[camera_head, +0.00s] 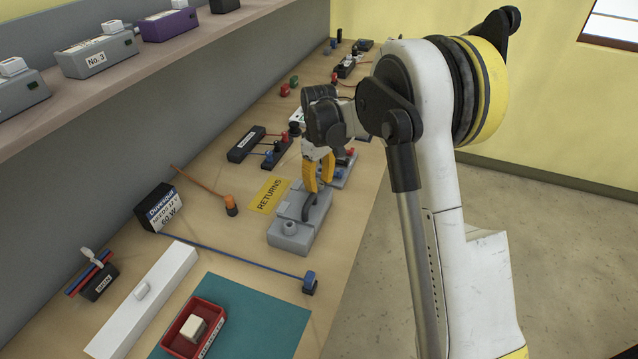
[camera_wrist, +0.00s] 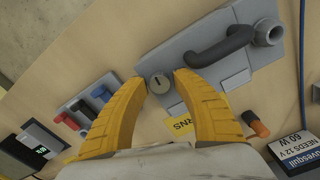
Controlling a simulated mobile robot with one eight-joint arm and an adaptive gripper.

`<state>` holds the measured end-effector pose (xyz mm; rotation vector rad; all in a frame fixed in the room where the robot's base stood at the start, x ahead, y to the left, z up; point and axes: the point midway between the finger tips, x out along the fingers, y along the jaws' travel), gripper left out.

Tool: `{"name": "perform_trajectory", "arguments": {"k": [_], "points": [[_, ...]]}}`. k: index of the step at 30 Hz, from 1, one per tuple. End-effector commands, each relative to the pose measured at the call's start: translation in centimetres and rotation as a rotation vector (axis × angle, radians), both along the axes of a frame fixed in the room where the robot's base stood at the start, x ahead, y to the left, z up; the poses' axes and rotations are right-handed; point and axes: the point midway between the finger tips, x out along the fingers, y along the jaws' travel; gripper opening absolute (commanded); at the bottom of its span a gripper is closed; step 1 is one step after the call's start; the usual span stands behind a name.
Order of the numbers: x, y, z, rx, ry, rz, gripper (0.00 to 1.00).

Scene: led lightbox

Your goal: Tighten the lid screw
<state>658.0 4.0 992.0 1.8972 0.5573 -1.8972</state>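The grey box (camera_head: 293,240) lies on the bench, with a dark handle (camera_head: 311,206) and a round grey knob (camera_head: 290,228) on top. In the wrist view, its lid (camera_wrist: 205,65) carries the handle and a round slotted screw (camera_wrist: 160,83) near one end. My gripper (camera_head: 319,184) is over that end of the box, fingers pointing down. In the wrist view, its yellow fingertips (camera_wrist: 160,78) stand open on either side of the screw, with a visible gap at each side. The fingers hide the screw in the head view. I cannot tell how far above the lid the tips are.
A yellow RETURNS label (camera_head: 269,194) lies left of the box. A driver block (camera_head: 160,208) trails a blue cable to a blue connector (camera_head: 310,283). An orange-ended lead (camera_head: 231,205), a white bar (camera_head: 145,300) and a red tray (camera_head: 172,340) lie nearby. A shelf (camera_head: 130,70) overhangs left.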

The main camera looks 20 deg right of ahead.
Motion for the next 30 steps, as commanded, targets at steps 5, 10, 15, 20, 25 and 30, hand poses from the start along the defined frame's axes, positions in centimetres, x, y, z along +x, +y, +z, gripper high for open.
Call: {"name": "perform_trajectory", "arguments": {"k": [5, 10, 15, 20, 25, 30], "points": [[0.00, 0.00, 0.04, 0.000, 0.000, 0.000, 0.00], [0.00, 0.00, 0.05, 0.000, 0.000, -0.001, 0.00], [0.00, 0.00, 0.05, 0.000, 0.000, -0.023, 0.00], [0.01, 0.01, 0.06, 0.000, 0.000, -0.087, 0.00], [0.01, 0.00, 0.06, 0.000, 0.000, -0.208, 0.00], [0.01, 0.00, 0.06, 0.000, 0.000, -0.364, 0.00]]}}
